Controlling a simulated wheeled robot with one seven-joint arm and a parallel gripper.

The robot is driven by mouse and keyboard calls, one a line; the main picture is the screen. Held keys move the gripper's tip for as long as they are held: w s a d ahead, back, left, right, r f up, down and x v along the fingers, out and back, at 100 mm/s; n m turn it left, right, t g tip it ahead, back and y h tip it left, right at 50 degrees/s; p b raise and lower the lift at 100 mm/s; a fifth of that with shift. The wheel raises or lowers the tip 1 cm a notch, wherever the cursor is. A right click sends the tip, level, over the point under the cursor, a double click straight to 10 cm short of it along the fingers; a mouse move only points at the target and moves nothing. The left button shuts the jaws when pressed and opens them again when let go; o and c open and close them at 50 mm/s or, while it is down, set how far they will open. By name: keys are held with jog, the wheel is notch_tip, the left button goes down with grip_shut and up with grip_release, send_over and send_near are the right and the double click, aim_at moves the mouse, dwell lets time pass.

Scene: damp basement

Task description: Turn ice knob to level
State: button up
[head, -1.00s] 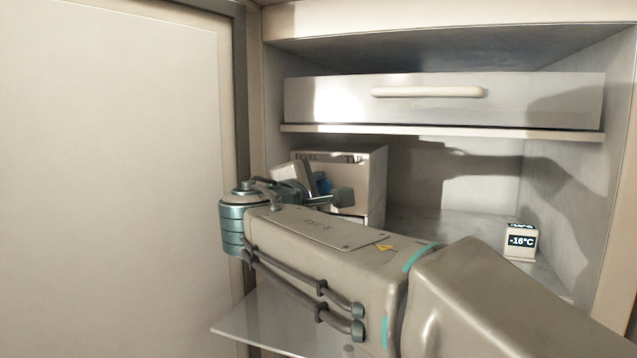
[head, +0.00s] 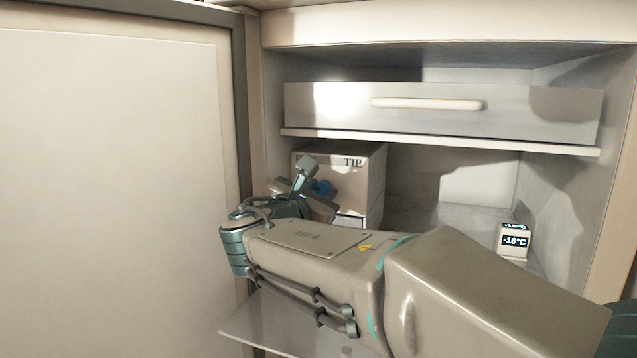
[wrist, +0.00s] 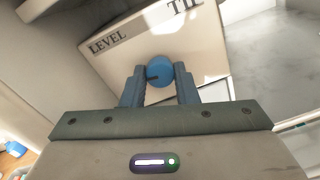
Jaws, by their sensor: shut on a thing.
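The ice knob (wrist: 160,70) is a round blue knob on the front of a pale box (head: 366,180). The box front carries the printed words LEVEL (wrist: 108,43) and TIP (wrist: 184,5). My gripper (wrist: 159,84) has its two blue-grey fingers on either side of the knob, shut on it. A small dark mark shows on the knob's lower left in the wrist view. The box looks tilted there, so my wrist is rolled relative to it. In the head view my gripper (head: 314,190) covers LEVEL and part of the knob (head: 324,187).
The box stands inside an open pale cabinet, below a drawer (head: 440,116) with a long handle (head: 427,104). A small display cube (head: 514,241) reading about -15°C stands to the right. A large pale door (head: 110,180) is at left. The shelf between box and cube is clear.

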jog(key=shift+n+p, duration=0.55)
jog(key=shift+n, duration=0.55)
jog(key=o, duration=1)
jog(key=b+v, duration=0.1)
jog(key=v, duration=1.3)
jog(key=shift+w+a+f, duration=0.1)
